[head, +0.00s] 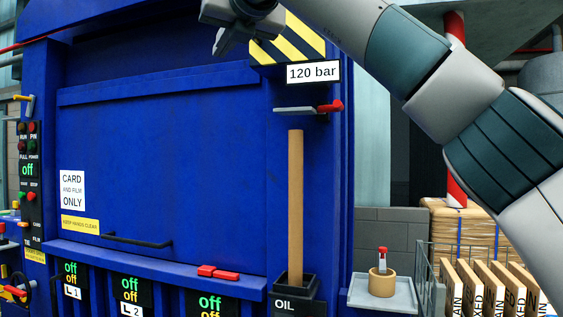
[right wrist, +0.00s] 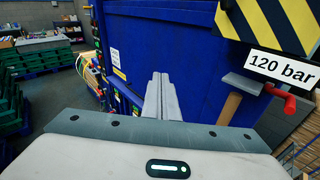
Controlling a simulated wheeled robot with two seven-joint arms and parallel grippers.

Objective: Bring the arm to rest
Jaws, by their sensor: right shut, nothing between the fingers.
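My right arm comes in from the right in the head view and reaches up across the picture. My right gripper (head: 222,42) is at the top, in front of the blue baler (head: 160,130), left of its yellow-and-black striped panel. In the right wrist view the gripper fingers (right wrist: 162,84) are together with nothing between them. The baler front fills the space beyond them. My left gripper is not in view.
A red-handled lever (head: 328,106) sits under the 120 bar sign (head: 313,72). A brown stick (head: 295,205) stands in the black OIL holder (head: 292,289). A grey shelf (head: 357,294) carries a tan ring. Green crates (right wrist: 47,62) stand far left in the wrist view.

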